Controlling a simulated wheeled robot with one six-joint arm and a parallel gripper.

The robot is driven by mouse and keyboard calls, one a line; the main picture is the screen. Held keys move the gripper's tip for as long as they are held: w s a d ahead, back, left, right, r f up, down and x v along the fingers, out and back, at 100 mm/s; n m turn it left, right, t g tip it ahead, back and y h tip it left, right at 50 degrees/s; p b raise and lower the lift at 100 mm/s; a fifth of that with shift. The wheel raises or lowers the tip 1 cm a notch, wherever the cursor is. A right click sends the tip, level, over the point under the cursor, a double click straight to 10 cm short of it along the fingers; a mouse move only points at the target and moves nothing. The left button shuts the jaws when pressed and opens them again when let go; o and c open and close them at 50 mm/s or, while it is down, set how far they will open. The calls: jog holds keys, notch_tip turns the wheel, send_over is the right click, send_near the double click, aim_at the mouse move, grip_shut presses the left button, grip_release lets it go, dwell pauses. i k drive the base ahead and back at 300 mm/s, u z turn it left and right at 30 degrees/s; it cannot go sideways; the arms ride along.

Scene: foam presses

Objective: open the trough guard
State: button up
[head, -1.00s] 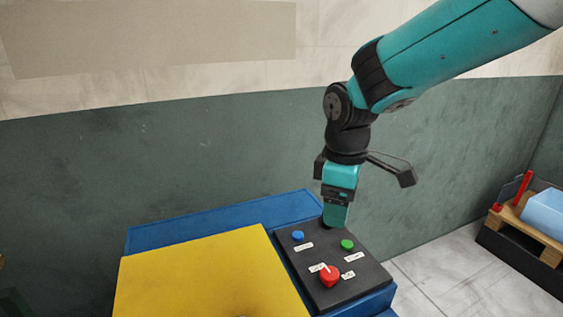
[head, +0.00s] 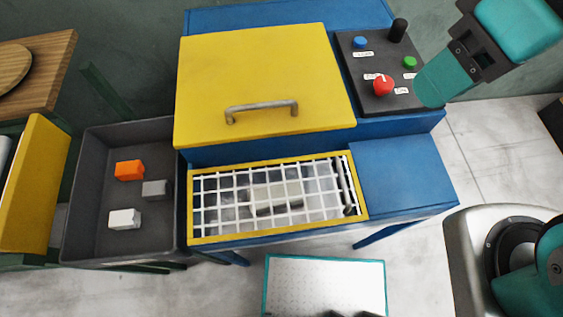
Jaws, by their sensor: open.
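The trough guard (head: 276,230) is a white wire grid in a yellow frame, lying flat and shut over the trough at the front of the blue press. Its grey bar handle (head: 345,187) stands at the guard's right end. Pale and grey shapes show blurred through the grid. My gripper (head: 436,86) is at the upper right, by the right edge of the control panel, up and to the right of the guard and apart from it. It is open, with nothing seen in it; one teal finger shows clearly.
A yellow lid (head: 262,75) with a grey handle is shut behind the guard. The dark panel (head: 375,97) carries a red knob, buttons and a black post. A blue top (head: 400,175) right of the guard is bare. A grey bin (head: 100,245) with small blocks stands left.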

aim_at(336, 161)
jog(key=k, duration=0.95)
jog(key=z, duration=0.35)
jog(key=i, duration=0.6)
jog(key=u, duration=1.25)
jog(key=i, duration=0.5)
jog(key=z, duration=0.25)
jog(key=k, duration=0.7)
jog(key=u, duration=0.3)
